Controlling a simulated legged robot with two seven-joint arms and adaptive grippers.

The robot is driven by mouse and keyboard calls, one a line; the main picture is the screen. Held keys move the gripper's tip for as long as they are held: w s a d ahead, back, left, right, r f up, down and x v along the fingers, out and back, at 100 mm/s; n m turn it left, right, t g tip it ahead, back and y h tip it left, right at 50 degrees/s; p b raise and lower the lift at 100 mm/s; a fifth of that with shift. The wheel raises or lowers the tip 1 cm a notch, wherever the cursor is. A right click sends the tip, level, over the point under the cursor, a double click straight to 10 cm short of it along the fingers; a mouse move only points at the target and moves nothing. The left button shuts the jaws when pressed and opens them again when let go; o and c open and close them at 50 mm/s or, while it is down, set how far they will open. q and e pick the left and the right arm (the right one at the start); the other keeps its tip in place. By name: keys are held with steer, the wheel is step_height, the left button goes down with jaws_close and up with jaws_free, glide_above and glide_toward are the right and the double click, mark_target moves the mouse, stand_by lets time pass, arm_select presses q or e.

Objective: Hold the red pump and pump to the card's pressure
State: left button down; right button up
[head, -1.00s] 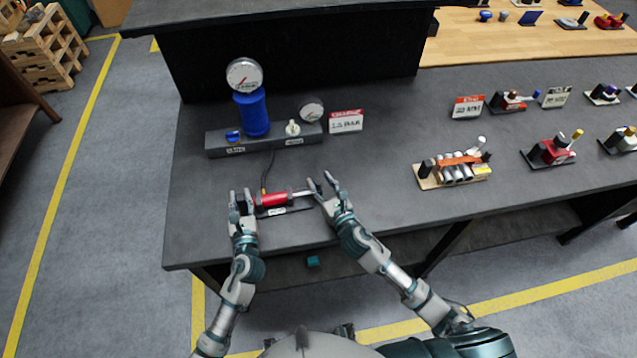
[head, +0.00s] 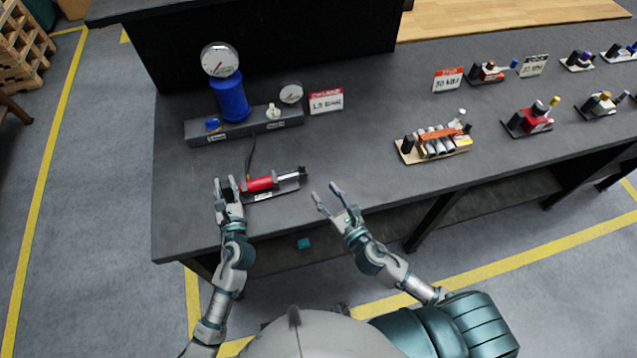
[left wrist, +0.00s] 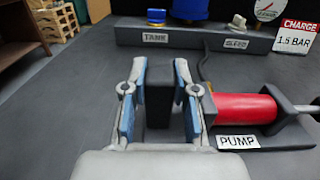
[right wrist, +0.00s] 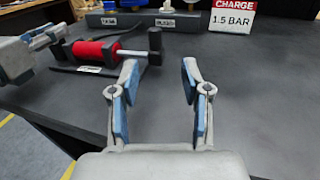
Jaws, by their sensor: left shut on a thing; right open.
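The red pump (head: 260,184) lies on the grey bench, with a dark block at its left end and a silver rod to a black handle (right wrist: 155,45) at its right; part of the rod is exposed. My left gripper (head: 225,184) is shut on the dark end block (left wrist: 160,100). My right gripper (head: 327,194) is open and empty, right of the handle and apart from it. The card (right wrist: 232,16) reads "CHARGE 1.5 BAR". A large gauge (head: 220,60) tops the blue tank (head: 230,98); a smaller gauge (head: 290,93) stands to its right. The needle readings are too small to tell.
The tank base (head: 245,126) stands behind the pump, with a blue knob (head: 212,125) and a pale knob (head: 273,111). A dark hose joins base and pump. A wooden stand with cylinders (head: 435,143) and several other devices stand to the right. Bench between pump and stand is clear.

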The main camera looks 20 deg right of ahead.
mark_target(302, 170)
steer(key=shift+s, duration=0.15)
